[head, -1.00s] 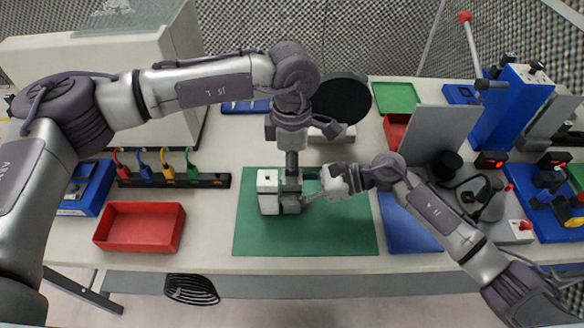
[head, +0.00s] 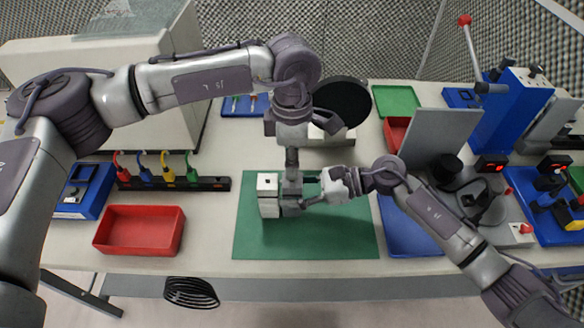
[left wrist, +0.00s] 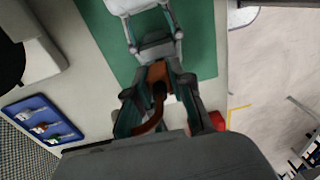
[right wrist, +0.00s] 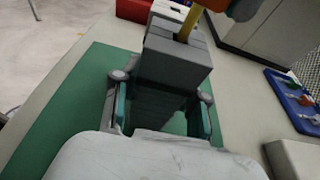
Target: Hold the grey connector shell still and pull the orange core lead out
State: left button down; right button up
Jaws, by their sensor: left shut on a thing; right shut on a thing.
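The grey connector shell (right wrist: 172,62) is a box between the two fingers of my right gripper (right wrist: 160,112), which is shut on it from the right, over the green mat. In the head view the shell (head: 290,210) is partly covered by my right gripper (head: 304,203). My left gripper (head: 292,181) points down above it, shut on the orange core lead (left wrist: 158,72). A brown-orange cable curves back from it between the left fingers. In the right wrist view a yellow rod (right wrist: 188,22) runs between the shell's top and the orange part (right wrist: 214,4).
A white block (head: 268,182) with a dark hole stands left of the shell on the green mat (head: 330,240). A red tray (head: 138,230) and a rack of coloured leads (head: 205,184) lie to the left.

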pick_arm(q)
notch_tip(320, 180, up, 8)
jog(key=shift+f, duration=0.1)
pick_arm(e)
jog(key=o, duration=1.3)
jog(key=shift+d, duration=0.1)
jog(key=v, duration=1.1)
jog(key=shift+d, duration=0.4)
pick_arm(q)
jog(key=shift+s, duration=0.1)
pick_arm(e)
jog(key=shift+s+r, duration=0.1)
jog(key=shift+s, duration=0.05)
